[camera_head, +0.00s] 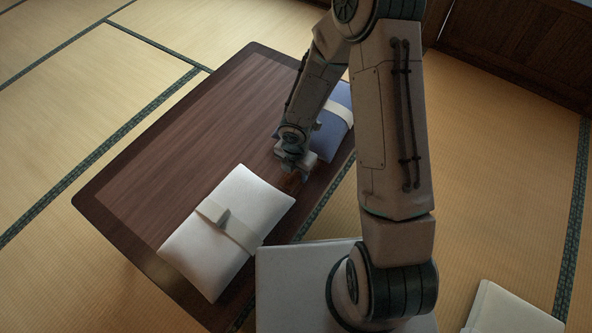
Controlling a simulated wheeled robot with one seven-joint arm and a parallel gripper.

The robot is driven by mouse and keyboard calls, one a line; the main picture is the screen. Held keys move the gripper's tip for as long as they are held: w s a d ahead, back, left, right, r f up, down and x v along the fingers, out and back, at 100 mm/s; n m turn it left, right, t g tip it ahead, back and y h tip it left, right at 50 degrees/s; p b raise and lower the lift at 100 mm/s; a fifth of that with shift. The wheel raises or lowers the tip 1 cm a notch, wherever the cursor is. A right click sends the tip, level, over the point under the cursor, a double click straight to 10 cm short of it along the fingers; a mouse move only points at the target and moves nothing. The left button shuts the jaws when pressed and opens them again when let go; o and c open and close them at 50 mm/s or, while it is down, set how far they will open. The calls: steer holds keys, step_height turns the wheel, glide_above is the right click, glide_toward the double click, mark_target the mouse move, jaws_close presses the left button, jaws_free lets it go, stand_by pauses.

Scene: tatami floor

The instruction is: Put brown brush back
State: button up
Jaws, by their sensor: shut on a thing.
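My gripper (297,168) hangs over the right side of the dark wooden table (150,170), between a white wrapped bundle and a blue one. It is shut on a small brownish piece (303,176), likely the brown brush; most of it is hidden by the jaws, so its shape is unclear. The white bundle (205,250) has a pale band across it, with a small grey-brown piece (223,217) on the band. The blue bundle (328,134) has a cream band (340,112) and is partly hidden behind my arm.
Tatami floor (60,90) with dark green borders surrounds the table. The table's left and far surface is bare. A pale, flat-topped item (510,308) is cut off at the bottom right. Dark wooden panels (520,45) stand at the upper right.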

steer(key=shift+f, duration=0.15)
steer(key=o, duration=0.9)
